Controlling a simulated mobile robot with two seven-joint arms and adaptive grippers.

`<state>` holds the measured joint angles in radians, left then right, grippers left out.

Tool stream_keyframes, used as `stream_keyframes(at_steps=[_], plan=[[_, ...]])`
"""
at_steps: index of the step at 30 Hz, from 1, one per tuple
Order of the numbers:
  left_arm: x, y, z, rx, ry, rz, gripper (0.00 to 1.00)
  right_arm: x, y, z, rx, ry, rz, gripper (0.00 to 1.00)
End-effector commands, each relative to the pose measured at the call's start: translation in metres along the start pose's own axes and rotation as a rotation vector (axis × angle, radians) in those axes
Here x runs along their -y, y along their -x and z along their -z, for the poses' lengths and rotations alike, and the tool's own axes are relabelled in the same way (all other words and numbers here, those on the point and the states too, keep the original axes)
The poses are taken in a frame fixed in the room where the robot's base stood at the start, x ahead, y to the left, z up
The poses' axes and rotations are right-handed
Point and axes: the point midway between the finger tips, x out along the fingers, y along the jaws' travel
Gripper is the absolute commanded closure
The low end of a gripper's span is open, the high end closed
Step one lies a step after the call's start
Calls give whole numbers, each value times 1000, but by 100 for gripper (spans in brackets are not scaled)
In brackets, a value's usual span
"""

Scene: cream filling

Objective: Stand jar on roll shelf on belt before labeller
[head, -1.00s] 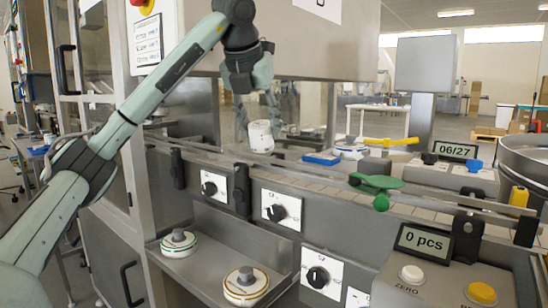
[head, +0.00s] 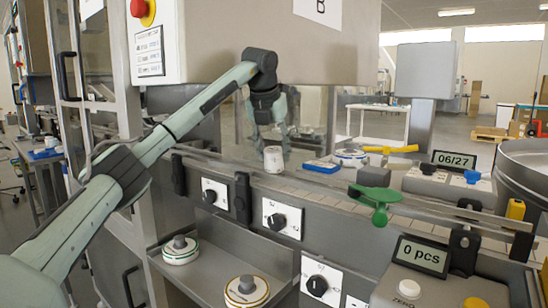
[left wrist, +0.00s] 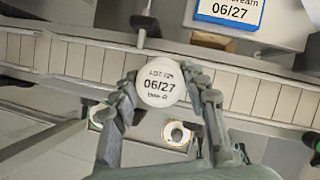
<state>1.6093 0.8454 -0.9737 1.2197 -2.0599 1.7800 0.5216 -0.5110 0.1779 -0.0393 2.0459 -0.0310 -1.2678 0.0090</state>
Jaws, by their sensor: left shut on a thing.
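A small white jar (head: 273,160) is in my left gripper (head: 271,148), which comes down over the belt line from the left. The jar looks about upright in the head view, just behind the front rail; I cannot tell whether its base touches the belt (head: 335,181). In the left wrist view my left gripper's fingers (left wrist: 167,92) are shut on both sides of the jar (left wrist: 160,82), whose top reads 06/27. The slatted belt (left wrist: 60,58) runs behind it. The roll shelf (head: 215,270) is below the belt's front. My right gripper is not in view.
A green-rimmed roll (head: 180,250) and a brown-rimmed roll (head: 247,291) lie on the shelf. A blue-edged card (head: 322,166) lies behind the belt. A clear panel stands behind the arm.

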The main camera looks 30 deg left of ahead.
Motion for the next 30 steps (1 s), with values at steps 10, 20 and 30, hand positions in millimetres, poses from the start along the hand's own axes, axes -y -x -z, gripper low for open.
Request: stream_keyframes(at_steps=[10,20,30], plan=[[1,2,-8,-197,2,5,92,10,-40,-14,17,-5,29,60],[0,-26,7,-187,1,5,92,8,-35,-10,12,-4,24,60],[0,-29,8,-187,1,4,92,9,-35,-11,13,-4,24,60]])
